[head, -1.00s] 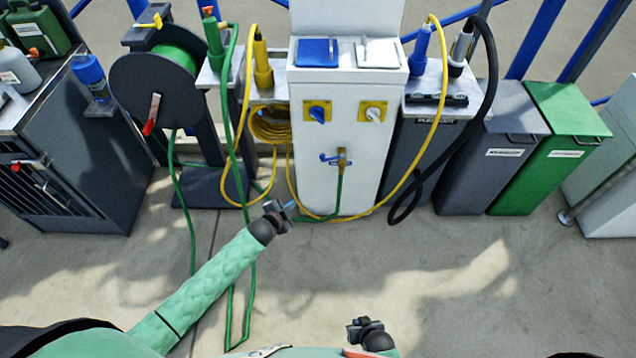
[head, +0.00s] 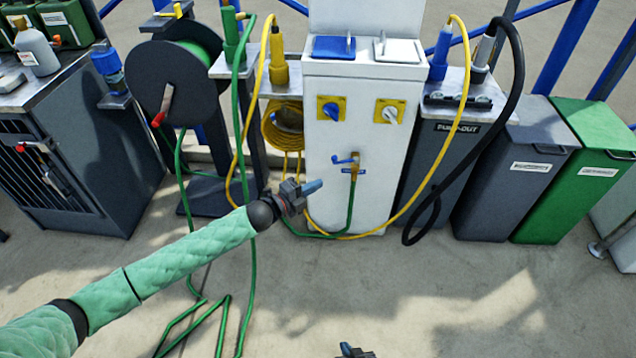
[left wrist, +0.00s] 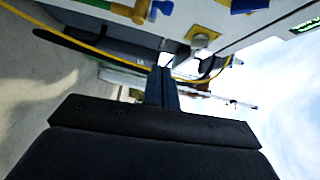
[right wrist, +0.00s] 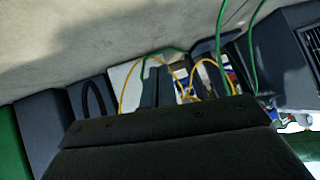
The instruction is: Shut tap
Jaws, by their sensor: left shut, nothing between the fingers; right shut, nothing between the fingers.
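The brass tap (head: 353,172) with a blue lever (head: 343,160) sits on the front of the white pedestal (head: 336,212), with a green hose running down from it. The lever points left of the tap body. The tap (left wrist: 130,10) also shows at the top edge of the left wrist view, with its blue lever (left wrist: 161,7) beside it. My left gripper (head: 312,187) is shut and empty, below and left of the lever and apart from it in the picture. My right gripper (head: 350,348) is shut and empty at the bottom edge, far from the pedestal.
A yellow hose (head: 405,205) loops past the pedestal's right side. A hose reel (head: 168,90) with green hose stands left. Grey (head: 515,175) and green (head: 580,170) bins stand right. The concrete floor (head: 440,295) in front is clear on the right.

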